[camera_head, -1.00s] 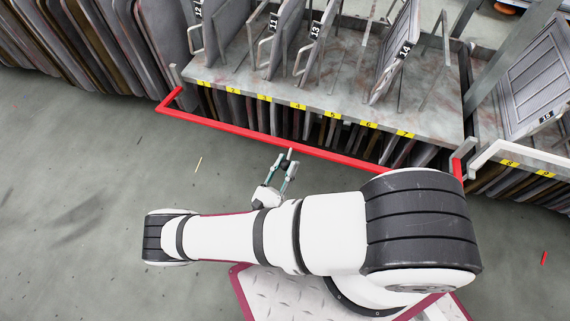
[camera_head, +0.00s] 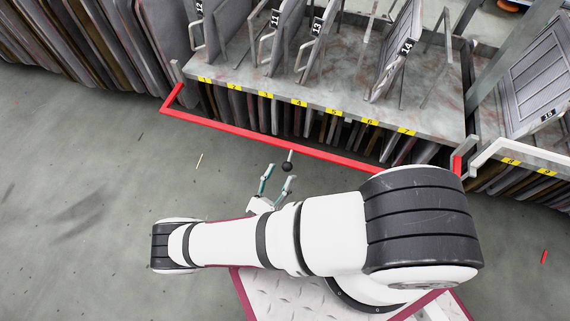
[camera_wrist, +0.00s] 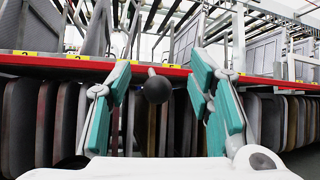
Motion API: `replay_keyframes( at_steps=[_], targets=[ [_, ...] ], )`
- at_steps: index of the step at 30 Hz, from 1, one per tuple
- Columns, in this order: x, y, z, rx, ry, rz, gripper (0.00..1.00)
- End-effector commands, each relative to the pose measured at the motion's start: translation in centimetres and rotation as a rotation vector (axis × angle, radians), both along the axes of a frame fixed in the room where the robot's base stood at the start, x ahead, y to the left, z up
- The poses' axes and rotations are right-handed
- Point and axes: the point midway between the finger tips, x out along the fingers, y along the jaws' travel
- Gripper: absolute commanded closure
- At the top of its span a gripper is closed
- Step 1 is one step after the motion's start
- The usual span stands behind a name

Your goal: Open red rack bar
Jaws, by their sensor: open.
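The red rack bar (camera_head: 232,127) runs along the front of the rack, with its ends turned back toward the shelf. It also crosses the wrist view behind my fingers (camera_wrist: 50,62). A handle with a black ball knob (camera_head: 287,166) sticks out from the bar toward me. In the wrist view the knob (camera_wrist: 156,88) sits between my two teal fingers, with a gap on each side. My gripper (camera_head: 278,182) is open and empty, close to the knob. Whether the knob is level with the fingertips in depth is hard to tell.
The rack shelf (camera_head: 300,92) carries upright grey plates with number tags, and more plates stand below it. A neighbouring rack with a white bar (camera_head: 515,150) stands at the right. The floor (camera_head: 90,190) at the left is clear.

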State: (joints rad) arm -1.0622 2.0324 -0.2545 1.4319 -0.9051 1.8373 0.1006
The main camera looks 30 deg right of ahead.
Motion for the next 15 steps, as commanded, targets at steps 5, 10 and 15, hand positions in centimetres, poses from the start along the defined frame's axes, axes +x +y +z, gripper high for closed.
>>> replay_keyframes(
  at_steps=[5,10,15],
  targets=[
    [-2.1,3.7,0.0,0.002,0.0,0.003,0.53],
    [-4.0,6.8,0.0,0.003,0.001,0.002,0.53],
    [-5.3,9.0,0.0,0.002,0.0,0.003,0.53]
  ],
)
